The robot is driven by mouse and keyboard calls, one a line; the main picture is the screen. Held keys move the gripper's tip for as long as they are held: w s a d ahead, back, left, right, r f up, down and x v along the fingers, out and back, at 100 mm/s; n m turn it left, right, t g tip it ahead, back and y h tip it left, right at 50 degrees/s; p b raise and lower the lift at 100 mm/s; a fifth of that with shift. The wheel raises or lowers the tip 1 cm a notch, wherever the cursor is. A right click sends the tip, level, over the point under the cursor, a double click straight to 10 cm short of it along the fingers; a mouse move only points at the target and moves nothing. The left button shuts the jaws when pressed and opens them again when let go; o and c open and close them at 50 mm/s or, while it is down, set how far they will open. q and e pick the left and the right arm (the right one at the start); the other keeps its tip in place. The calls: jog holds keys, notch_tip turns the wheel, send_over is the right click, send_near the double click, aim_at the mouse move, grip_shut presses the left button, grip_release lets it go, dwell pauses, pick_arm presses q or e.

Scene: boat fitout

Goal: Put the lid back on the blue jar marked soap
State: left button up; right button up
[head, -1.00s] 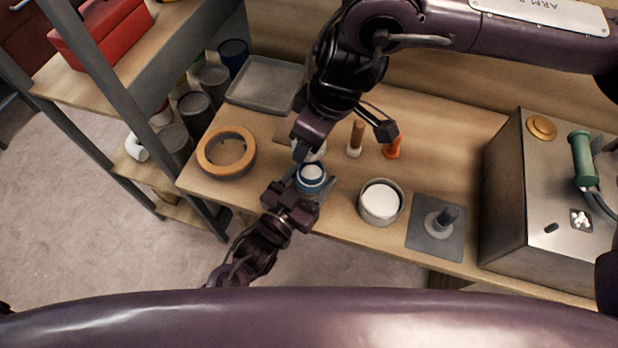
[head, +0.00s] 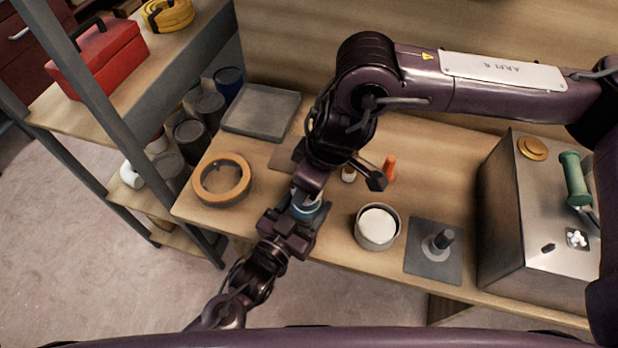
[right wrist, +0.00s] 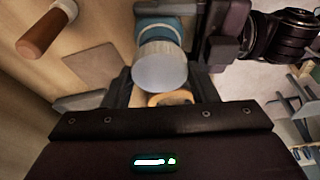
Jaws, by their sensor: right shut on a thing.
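The blue jar (head: 308,213) stands near the table's front edge, mostly covered by my grippers. My right gripper (head: 302,190) reaches down over it, shut on the pale round lid (right wrist: 160,70). In the right wrist view the lid sits between the fingers, close against the blue jar (right wrist: 162,28). I cannot tell whether it is seated on the rim. The jar's marking is not readable. My left gripper (head: 305,222) is at the jar from the front left, with its fingers around it. Whether they press on the jar is hidden.
A tan ring (head: 222,180) lies left, a grey tray (head: 262,112) behind it. An open tin with white contents (head: 377,228) and a grey plate with a dark-handled tool (head: 434,251) stand right. An orange bottle (head: 389,168) stands behind; a metal box (head: 545,215) is far right.

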jog(key=shift+f, duration=0.1)
jog(key=shift+f, duration=0.8)
jog(key=shift+f, duration=0.55)
pick_arm(q)
grip_shut()
pick_arm(e)
jog(key=m, duration=0.2)
jog(key=m+h, duration=0.1)
jog(key=m, duration=0.1)
jog(key=shift+s+a+m+t, duration=0.15)
jog(key=shift+m+t, duration=0.25)
jog(key=m+h, duration=0.1)
jog(key=m, duration=0.4)
jog(key=shift+t, duration=0.4)
jog(key=o, duration=1)
jog(key=shift+c, duration=0.2)
